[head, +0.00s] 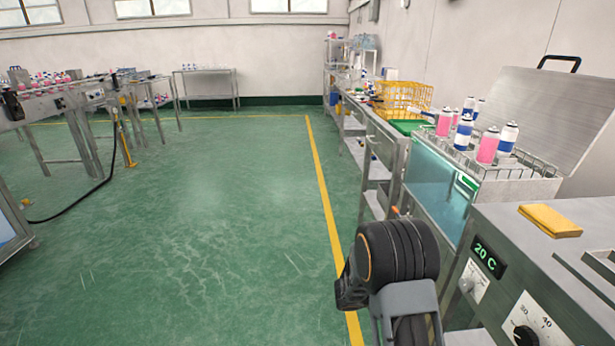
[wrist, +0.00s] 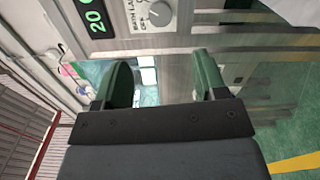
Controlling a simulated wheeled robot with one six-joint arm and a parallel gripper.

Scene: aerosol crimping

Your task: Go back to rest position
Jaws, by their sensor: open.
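My gripper (wrist: 160,78) shows in the wrist view with its two green fingers wide apart and nothing between them. Behind the fingers is the grey front of a machine (wrist: 180,45) with a dial and a green "20" display. In the head view my dark arm is at the lower middle, beside the water bath (head: 440,195); the gripper's fingers cannot be made out there.
Pink and blue-white cans (head: 487,147) stand in a wire rack on the bath, under a raised lid (head: 570,115). A yellow cloth (head: 549,220) lies on the control box. A yellow basket (head: 403,98) stands farther back. The green floor (head: 200,230) to the left is clear.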

